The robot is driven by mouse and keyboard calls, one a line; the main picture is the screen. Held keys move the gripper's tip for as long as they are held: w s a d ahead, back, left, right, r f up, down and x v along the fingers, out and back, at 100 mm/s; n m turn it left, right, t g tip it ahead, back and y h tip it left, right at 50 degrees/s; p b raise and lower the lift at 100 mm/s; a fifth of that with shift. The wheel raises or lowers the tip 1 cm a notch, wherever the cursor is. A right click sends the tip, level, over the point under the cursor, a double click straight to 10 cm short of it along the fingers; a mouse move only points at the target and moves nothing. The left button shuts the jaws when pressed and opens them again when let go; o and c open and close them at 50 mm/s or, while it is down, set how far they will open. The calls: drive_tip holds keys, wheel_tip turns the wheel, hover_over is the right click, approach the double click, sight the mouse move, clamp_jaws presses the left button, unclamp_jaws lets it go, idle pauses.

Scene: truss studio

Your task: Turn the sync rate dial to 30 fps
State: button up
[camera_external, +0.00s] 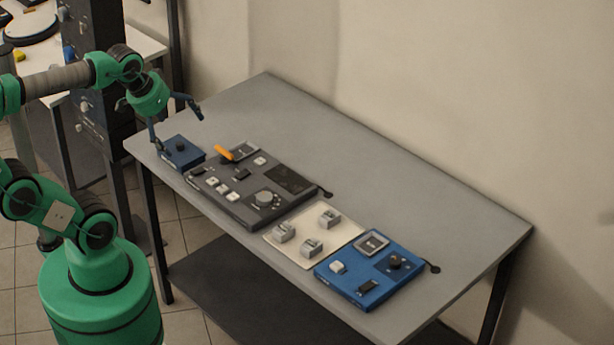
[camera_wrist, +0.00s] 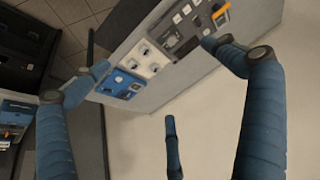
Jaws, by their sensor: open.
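No label is readable, so I cannot tell which dial is the sync rate dial. A large round dial (camera_external: 267,199) with light marks around it is on the dark grey console (camera_external: 235,213). A black knob (camera_external: 396,262) is on the blue panel (camera_external: 349,296) at the right. Another dark knob (camera_external: 180,146) is on the small blue box (camera_external: 190,162) at the left. My gripper (camera_external: 178,130) is open and empty above the table's left end, near the small blue box. In the wrist view my spread fingers (camera_wrist: 160,78) frame the blue panel (camera_wrist: 121,86) and the console (camera_wrist: 186,30).
A cream panel (camera_external: 335,233) with several grey switch blocks lies between the console and blue panel. An orange lever (camera_external: 224,153) stands up from the console's back. The grey table (camera_external: 400,190) is clear behind the panels. A wall borders its back.

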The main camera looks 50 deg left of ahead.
drive_tip(key=shift+s+a+f, duration=0.2)
drive_tip(key=shift+s+f, duration=0.2)
drive_tip(key=shift+s, duration=0.15)
